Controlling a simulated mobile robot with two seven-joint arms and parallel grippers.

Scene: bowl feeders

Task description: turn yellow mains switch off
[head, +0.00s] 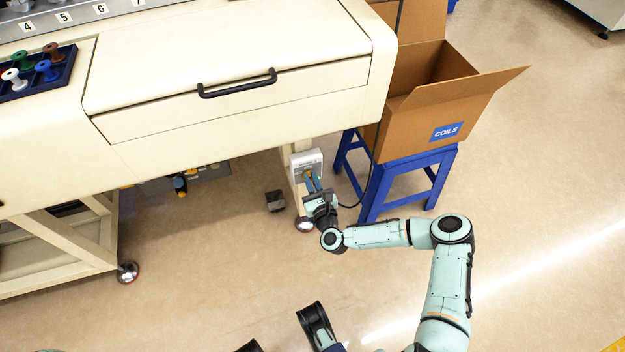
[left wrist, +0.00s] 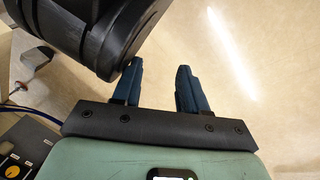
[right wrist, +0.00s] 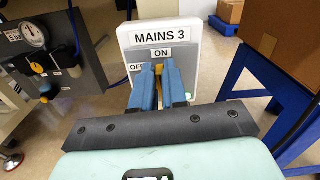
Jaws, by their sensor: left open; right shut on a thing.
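The mains switch box (right wrist: 190,52), white-rimmed and grey, carries the labels MAINS 3, ON at the top and OFF at the left. It also shows in the head view (head: 299,159), on the machine's leg under its right end. My right gripper (right wrist: 159,68) is shut on the yellow switch handle (right wrist: 159,69); the blue fingers hide most of it. The visible part lies just below ON, right of OFF, and looks upright. My right gripper shows in the head view too (head: 314,182). My left gripper (left wrist: 158,72) is open and empty, above the floor.
The cream machine (head: 230,70) overhangs the switch box. A blue stool (head: 412,168) bearing a cardboard COILS box (head: 420,122) stands close right. A dark panel with a gauge (right wrist: 34,36) is left of the switch in the right wrist view. Open floor lies in front.

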